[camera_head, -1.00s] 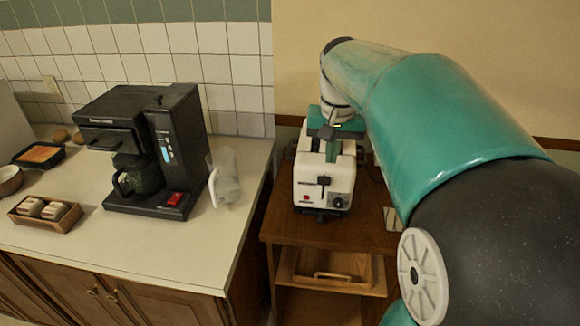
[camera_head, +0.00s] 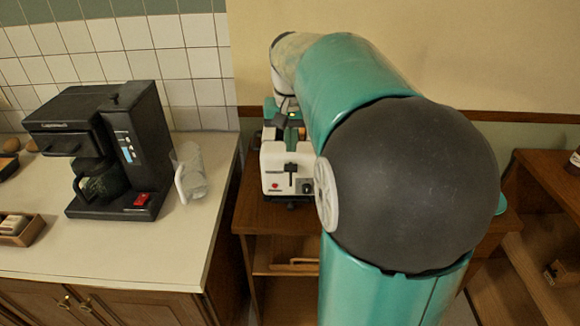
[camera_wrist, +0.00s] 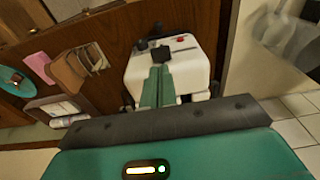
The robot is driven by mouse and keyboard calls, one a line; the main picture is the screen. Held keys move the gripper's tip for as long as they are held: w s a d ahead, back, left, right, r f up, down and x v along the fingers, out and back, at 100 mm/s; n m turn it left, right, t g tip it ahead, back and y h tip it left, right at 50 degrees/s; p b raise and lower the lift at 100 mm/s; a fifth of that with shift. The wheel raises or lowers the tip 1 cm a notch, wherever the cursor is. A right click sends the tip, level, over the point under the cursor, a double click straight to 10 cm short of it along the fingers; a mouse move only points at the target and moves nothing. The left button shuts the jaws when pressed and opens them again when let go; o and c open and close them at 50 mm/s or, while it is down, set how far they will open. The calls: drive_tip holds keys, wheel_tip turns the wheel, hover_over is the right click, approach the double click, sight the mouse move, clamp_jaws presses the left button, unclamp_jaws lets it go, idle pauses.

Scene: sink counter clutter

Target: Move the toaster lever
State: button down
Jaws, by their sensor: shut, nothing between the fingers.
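The white toaster (camera_head: 287,180) stands on a brown wooden cabinet, its front face toward the head camera. Its black lever (camera_head: 290,168) is in the upper middle of that face, above a red knob and a black knob. In the wrist view the toaster (camera_wrist: 192,75) lies under my fingers. My gripper (camera_wrist: 158,72) is shut and empty, its teal fingers pointing over the toaster's top toward the front edge. A black piece shows at the fingertips; I cannot tell whether they touch the lever. In the head view my arm hides most of the gripper.
A black coffee maker (camera_head: 112,150) and a clear pitcher (camera_head: 192,175) stand on the white counter (camera_head: 185,245) at left, across a gap from the cabinet (camera_head: 262,222). A wooden shelf unit (camera_head: 545,215) is at right. A wall is close behind the toaster.

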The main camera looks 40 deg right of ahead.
drive_tip(key=shift+w+d+f, duration=0.1)
drive_tip(key=shift+f, duration=1.15)
drive_tip(key=shift+w+d+f, duration=0.1)
drive_tip(key=shift+f, duration=1.15)
drive_tip(key=shift+a, duration=0.1)
wheel_tip(320, 180, down, 6)
drive_tip(key=shift+r, duration=0.15)
drive_tip(key=shift+s+a+r, duration=0.3)
drive_tip(key=shift+s+a, duration=0.15)
drive_tip(key=shift+s, duration=0.15)
drive_tip(key=shift+s+a+r, duration=0.25)
drive_tip(key=shift+s+a, duration=0.15)
drive_tip(key=shift+s, duration=0.15)
approach(290, 169)
wheel_tip(290, 169, up, 3)
drive_tip(key=s+a, duration=0.2)
drive_tip(key=s, duration=0.1)
drive_tip(key=shift+w+d, duration=0.15)
drive_tip(key=shift+w, duration=0.1)
